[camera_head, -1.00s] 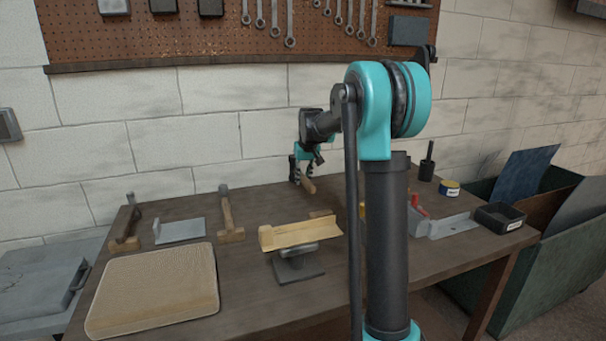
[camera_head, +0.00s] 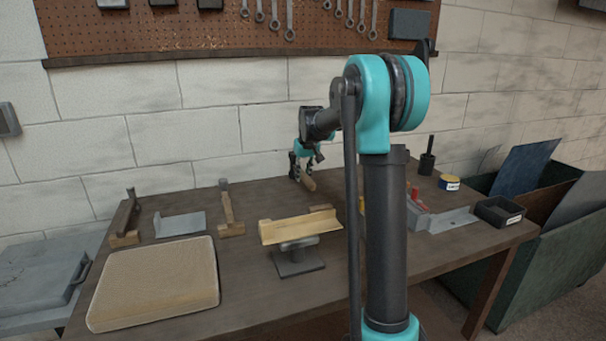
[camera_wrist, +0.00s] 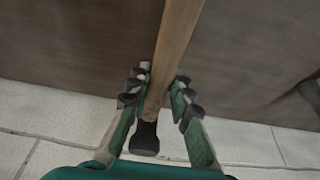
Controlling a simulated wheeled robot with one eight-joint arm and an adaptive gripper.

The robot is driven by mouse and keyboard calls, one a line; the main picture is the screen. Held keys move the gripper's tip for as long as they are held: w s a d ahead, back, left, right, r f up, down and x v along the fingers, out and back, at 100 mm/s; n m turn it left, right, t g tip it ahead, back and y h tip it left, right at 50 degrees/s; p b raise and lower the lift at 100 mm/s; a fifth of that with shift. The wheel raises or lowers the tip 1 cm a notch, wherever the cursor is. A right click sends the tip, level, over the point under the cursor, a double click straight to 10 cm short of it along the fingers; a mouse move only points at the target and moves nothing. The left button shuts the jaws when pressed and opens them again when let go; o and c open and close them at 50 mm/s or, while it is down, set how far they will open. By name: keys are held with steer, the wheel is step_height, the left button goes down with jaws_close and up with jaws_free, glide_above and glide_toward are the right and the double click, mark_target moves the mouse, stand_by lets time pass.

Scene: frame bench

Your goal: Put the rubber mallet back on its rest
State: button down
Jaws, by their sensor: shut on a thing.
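My gripper (camera_head: 303,174) is at the back of the bench, shut on a wooden handle that I take for the rubber mallet (camera_head: 308,183). In the wrist view the wooden handle (camera_wrist: 172,55) runs between both fingers of my gripper (camera_wrist: 160,95), with a dark end piece (camera_wrist: 146,138) on the near side. The handle's other end runs out of that picture, so I cannot see the whole mallet.
The bench (camera_head: 240,270) bears a tan pad (camera_head: 155,285), a bent grey sheet (camera_head: 180,225) and a yellowish angled piece (camera_head: 298,228) on a dark stand (camera_head: 297,262). A black tray (camera_head: 500,212), a tin (camera_head: 449,183) and a dark upright holder (camera_head: 427,162) stand at the right. My arm hides part of the bench.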

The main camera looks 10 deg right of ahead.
steer(key=shift+f, duration=1)
steer(key=c, duration=1.3)
jaws_free()
